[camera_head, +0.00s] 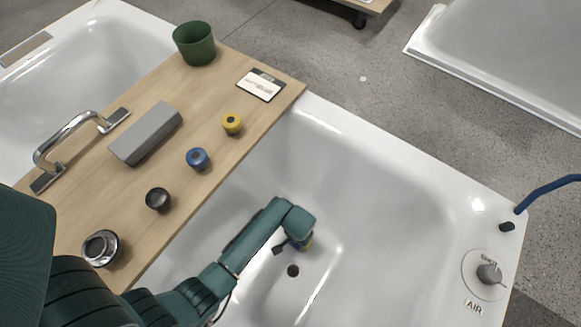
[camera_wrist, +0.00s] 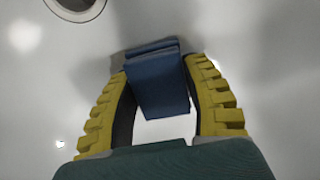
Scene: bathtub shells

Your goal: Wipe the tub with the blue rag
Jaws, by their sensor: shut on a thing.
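The white tub (camera_head: 370,190) lies under my arm, with its dark drain (camera_head: 293,271) in the floor of the basin. My gripper (camera_head: 300,243) is down inside the tub, beside the drain. In the wrist view, the yellow fingers of my gripper (camera_wrist: 160,85) are shut on the folded blue rag (camera_wrist: 158,82). The rag hangs between the fingertips, close to the white tub surface; I cannot tell whether it touches. The drain ring (camera_wrist: 75,5) shows at the upper left of the wrist view. In the head view the rag is hidden by the gripper.
A wooden board (camera_head: 215,95) spans the tubs, holding a green cup (camera_head: 194,43), a grey block (camera_head: 146,133), a chrome handle (camera_head: 70,147), a card (camera_head: 260,85) and several knobs. A tap control (camera_head: 488,273) and blue hose (camera_head: 548,191) are at right. The basin right of my gripper is clear.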

